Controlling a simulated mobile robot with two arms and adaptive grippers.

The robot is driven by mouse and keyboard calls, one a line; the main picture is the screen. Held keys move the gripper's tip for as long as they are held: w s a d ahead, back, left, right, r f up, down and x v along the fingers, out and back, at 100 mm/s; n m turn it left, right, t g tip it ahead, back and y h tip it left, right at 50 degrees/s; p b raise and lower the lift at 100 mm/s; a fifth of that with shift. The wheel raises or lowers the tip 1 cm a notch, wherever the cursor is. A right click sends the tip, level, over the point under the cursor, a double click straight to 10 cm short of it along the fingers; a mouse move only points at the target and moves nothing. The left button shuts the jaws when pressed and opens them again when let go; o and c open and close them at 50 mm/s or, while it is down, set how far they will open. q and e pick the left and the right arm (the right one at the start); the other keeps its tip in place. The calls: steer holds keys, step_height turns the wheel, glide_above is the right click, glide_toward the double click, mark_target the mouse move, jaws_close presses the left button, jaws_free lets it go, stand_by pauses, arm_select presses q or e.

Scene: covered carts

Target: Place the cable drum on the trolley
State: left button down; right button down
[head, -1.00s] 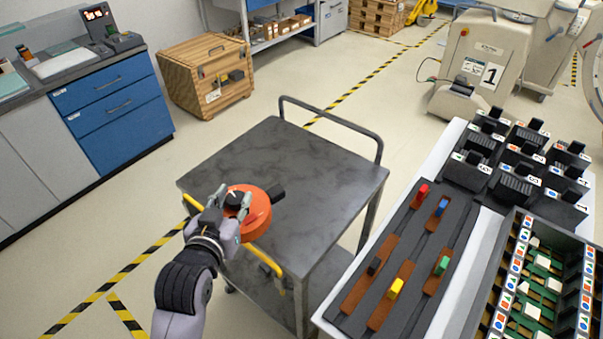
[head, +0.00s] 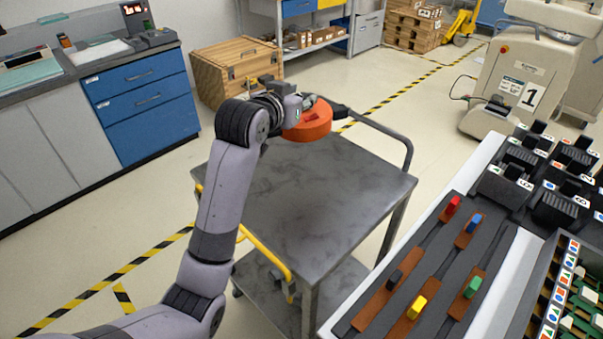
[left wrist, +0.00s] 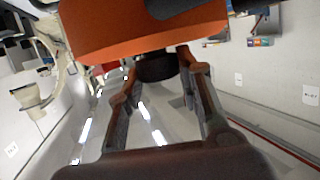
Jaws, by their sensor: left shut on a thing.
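The orange cable drum (head: 309,123) is at the far edge of the grey trolley (head: 320,195) in the head view. My left gripper (head: 298,104) is shut on the drum. In the left wrist view the drum (left wrist: 140,32) fills the top of the picture, with its dark hub at the tips of my left gripper (left wrist: 160,68). I cannot tell whether the drum's underside touches the trolley top or hangs just above it. The rest of the trolley top is bare. My right gripper is not in view.
The trolley's dark push rail (head: 385,130) rises at its far side and a yellow handle (head: 262,250) is at its near side. A workbench with a dark slotted board (head: 425,270) stands close on the right. A wooden crate (head: 235,68) stands behind the trolley.

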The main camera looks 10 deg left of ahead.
arm_select(q)
steer(key=shift+f, duration=9.4)
steer(key=c, duration=1.6)
jaws_free()
steer(key=shift+f, duration=0.1)
steer(key=o, duration=0.5)
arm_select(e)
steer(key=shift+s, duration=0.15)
arm_select(q)
steer(key=shift+s, duration=0.1)
steer(key=v, duration=1.2)
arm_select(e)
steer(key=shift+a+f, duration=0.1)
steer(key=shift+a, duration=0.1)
